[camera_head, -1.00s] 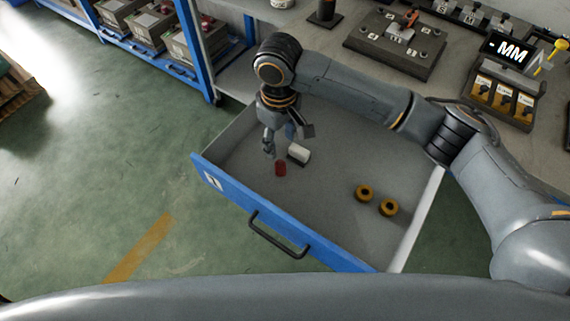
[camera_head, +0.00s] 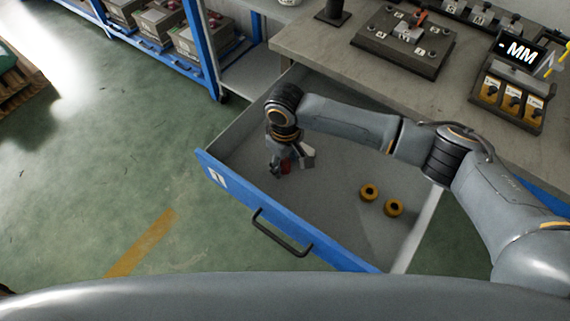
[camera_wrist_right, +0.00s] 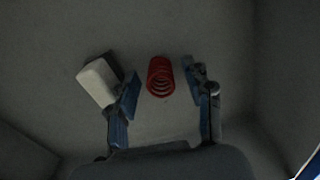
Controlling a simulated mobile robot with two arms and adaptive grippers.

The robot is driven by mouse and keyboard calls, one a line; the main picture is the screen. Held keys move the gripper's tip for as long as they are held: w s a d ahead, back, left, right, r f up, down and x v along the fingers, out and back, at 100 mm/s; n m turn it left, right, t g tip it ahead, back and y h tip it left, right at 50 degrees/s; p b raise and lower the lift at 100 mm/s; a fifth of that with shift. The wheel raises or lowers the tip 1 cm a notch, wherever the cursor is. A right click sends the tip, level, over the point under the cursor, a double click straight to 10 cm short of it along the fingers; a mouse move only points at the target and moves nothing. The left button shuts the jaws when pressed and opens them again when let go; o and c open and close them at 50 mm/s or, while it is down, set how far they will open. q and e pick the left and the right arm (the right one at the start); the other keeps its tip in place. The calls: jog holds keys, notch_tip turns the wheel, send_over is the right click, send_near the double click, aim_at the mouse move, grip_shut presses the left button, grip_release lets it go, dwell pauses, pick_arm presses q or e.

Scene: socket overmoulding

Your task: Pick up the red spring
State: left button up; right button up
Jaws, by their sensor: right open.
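The red spring (camera_wrist_right: 160,77) lies on the drawer floor in the right wrist view, between the two fingers of my right gripper (camera_wrist_right: 164,88). Gaps show between the spring and both fingers. In the head view, my right gripper (camera_head: 279,167) is low inside the open drawer, and the spring (camera_head: 286,166) is partly hidden by it. The right gripper is open and holds nothing. My left gripper is not in view.
A white and dark block (camera_wrist_right: 99,82) lies close beside the left finger in the wrist view. The drawer's middle floor is clear.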

jog(key=c, duration=1.1)
jog(key=shift+o, duration=0.2)
